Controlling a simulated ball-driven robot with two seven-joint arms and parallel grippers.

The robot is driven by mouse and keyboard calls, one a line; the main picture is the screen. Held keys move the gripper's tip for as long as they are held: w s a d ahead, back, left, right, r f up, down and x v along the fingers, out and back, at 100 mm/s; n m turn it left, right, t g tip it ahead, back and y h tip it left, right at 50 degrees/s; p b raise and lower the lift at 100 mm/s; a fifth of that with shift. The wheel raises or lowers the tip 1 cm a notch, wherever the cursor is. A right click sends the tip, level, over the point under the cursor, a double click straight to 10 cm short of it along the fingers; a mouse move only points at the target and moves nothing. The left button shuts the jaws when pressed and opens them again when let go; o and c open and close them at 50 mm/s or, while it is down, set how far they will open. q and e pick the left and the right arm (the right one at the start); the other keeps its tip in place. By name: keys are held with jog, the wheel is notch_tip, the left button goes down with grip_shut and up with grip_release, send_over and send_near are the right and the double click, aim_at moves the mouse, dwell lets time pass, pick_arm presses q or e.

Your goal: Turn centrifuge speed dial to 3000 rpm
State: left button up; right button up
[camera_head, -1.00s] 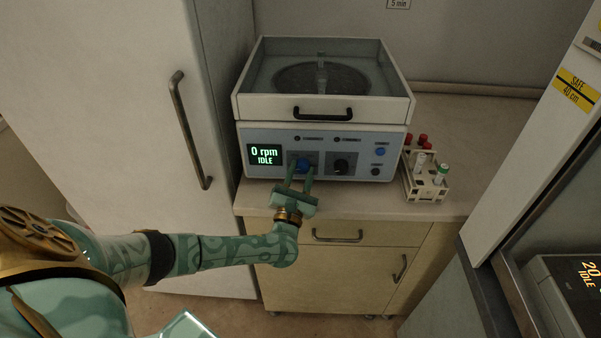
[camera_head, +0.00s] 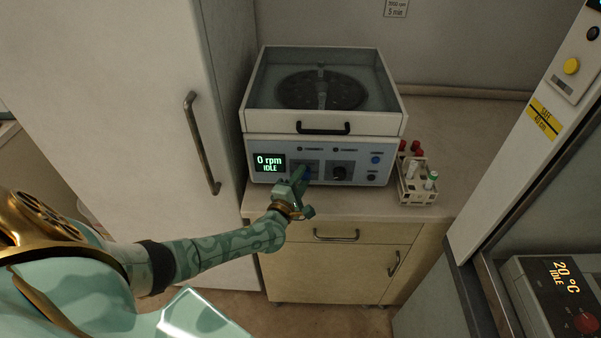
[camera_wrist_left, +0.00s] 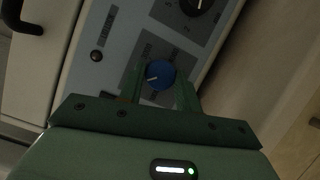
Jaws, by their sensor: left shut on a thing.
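The centrifuge (camera_head: 322,145) stands on the counter, its display (camera_head: 270,163) reading "0 rpm IDLE". A blue dial (camera_head: 307,174) sits right of the display, partly hidden by my left gripper (camera_head: 299,176). In the left wrist view the blue dial (camera_wrist_left: 160,75) has a white pointer line, and the fingers of my left gripper (camera_wrist_left: 160,88) are on both sides of it, shut on it. The gripper is rolled over relative to the panel. My right gripper is not in view.
A black dial (camera_head: 341,172) is just right of the blue one. A rack (camera_head: 416,190) with several capped tubes stands right of the centrifuge. A tall cabinet with a handle (camera_head: 201,142) is at left. A second device (camera_head: 562,290) shows "20 °C IDLE".

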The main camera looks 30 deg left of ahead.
pick_arm(q)
jog(key=m+g+p, duration=0.1)
jog(key=m+p, duration=0.1)
jog(key=p, duration=0.1)
jog(key=m+g+p, duration=0.1)
jog(key=m+p, duration=0.1)
jog(key=m+g+p, duration=0.1)
jog(key=m+p, duration=0.2)
jog(key=shift+d+r+g+y+p, duration=0.2)
jog(key=shift+r+g+y+p, duration=0.1)
jog(key=shift+r+p, duration=0.05)
jog(key=m+g+y+p, duration=0.1)
jog(key=m+p, duration=0.1)
jog(key=shift+d+m, duration=0.1)
jog(key=shift+m, duration=0.2)
jog(key=shift+f+m+g+y+p, duration=0.15)
jog(key=shift+m+g+y+p, duration=0.35)
jog(key=shift+m+p, duration=0.5)
jog(key=o, duration=1)
jog(key=shift+w, duration=0.1)
jog(key=shift+c, duration=0.2)
